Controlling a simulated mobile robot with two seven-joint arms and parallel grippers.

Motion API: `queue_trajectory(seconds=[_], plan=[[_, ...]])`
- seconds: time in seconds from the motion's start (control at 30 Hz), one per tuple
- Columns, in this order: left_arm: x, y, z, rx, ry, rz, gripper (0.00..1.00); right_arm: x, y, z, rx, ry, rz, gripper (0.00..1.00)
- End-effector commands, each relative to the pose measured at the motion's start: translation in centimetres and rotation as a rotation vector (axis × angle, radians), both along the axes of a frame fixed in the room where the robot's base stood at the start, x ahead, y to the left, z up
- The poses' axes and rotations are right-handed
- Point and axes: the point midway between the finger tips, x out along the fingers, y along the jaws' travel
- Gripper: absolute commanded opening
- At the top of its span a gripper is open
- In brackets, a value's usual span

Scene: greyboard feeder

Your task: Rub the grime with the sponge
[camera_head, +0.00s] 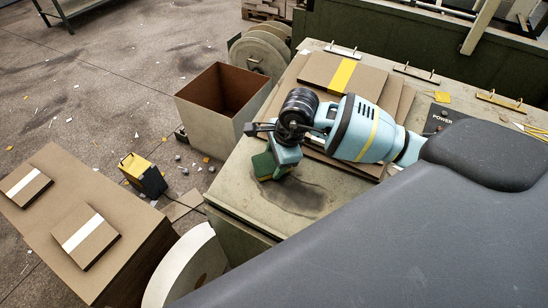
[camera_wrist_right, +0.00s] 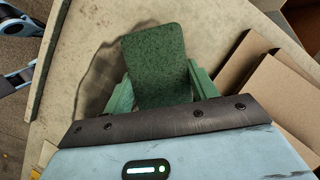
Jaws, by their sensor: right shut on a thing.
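In the right wrist view the sponge's green face (camera_wrist_right: 154,55) sits between the two fingers of the gripper (camera_wrist_right: 160,78). The grime (camera_head: 302,196) is a dark smudge on the pale worktop, just right of and below the sponge in the head view. I cannot tell whether the sponge touches the surface. My left gripper does not show.
A brown block with two white-striped pieces (camera_head: 125,215) is at lower left.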

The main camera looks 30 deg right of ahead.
Motion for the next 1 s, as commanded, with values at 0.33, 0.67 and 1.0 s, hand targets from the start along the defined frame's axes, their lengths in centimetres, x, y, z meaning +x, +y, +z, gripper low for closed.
queue_trajectory(seconds=[0.33,0.67,1.0], plan=[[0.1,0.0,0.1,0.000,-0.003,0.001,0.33,-0.4,0.7,-0.2,0.000,0.000,0.001,0.40],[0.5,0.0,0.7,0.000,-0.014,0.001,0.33,-1.5,2.5,-0.7,0.001,0.000,0.001,0.40],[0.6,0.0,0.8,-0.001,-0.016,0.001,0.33,-1.8,3.1,-1.0,0.001,0.001,0.001,0.40]])
